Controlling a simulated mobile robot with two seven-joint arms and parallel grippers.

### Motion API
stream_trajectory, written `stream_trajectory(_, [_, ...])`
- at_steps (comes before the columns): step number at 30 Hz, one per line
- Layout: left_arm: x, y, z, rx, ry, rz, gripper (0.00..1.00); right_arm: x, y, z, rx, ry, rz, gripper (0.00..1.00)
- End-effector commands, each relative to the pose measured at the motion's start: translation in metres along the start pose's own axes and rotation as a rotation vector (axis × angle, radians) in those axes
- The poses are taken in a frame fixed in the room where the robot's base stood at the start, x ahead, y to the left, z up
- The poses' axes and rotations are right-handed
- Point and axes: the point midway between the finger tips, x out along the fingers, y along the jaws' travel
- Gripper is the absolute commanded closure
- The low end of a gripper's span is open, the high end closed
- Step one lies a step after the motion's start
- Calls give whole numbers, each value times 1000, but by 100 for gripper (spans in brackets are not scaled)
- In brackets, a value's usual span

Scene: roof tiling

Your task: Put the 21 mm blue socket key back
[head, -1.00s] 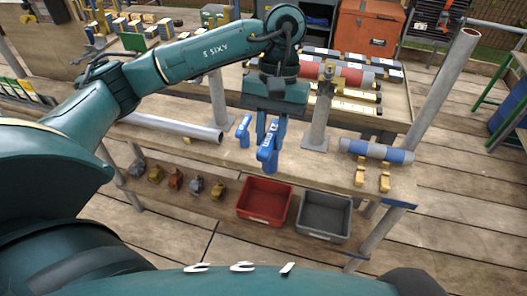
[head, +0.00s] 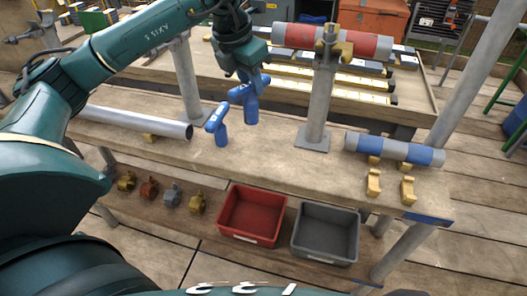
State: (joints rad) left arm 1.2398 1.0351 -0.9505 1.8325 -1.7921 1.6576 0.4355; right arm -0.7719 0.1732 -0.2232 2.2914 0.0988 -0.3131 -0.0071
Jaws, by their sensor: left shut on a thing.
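My left gripper (head: 246,82) reaches down over the bench and is shut on a blue socket key (head: 251,108), by its upper part. The key hangs roughly upright, its lower end pointing down; I cannot tell whether it touches the bench. A second blue socket key (head: 219,128) stands on the bench to the left and nearer, apart from the held one. No size marking is readable on either key. The gripper hides part of the held key's top. My right gripper is not in view.
A grey pipe (head: 140,122) lies on the bench (head: 270,150) at left. An upright post (head: 319,110) stands right of the keys, with a red-and-grey pipe (head: 295,36) above. A blue-and-grey pipe (head: 390,148) lies at right. Red (head: 236,238) and grey (head: 325,258) bins sit below.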

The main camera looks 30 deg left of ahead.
Motion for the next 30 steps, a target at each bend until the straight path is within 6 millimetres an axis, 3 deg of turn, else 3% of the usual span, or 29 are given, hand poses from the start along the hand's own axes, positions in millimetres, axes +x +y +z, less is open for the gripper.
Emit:
stream_trajectory(6, [23, 6, -6, -110, 4, 34, 100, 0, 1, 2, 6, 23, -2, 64])
stream_trajectory(22, [93, 5, -28, -108, 4, 32, 100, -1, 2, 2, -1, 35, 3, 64])
stream_trajectory(30, [101, 5, -30, -107, 1, 32, 100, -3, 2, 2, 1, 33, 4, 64])
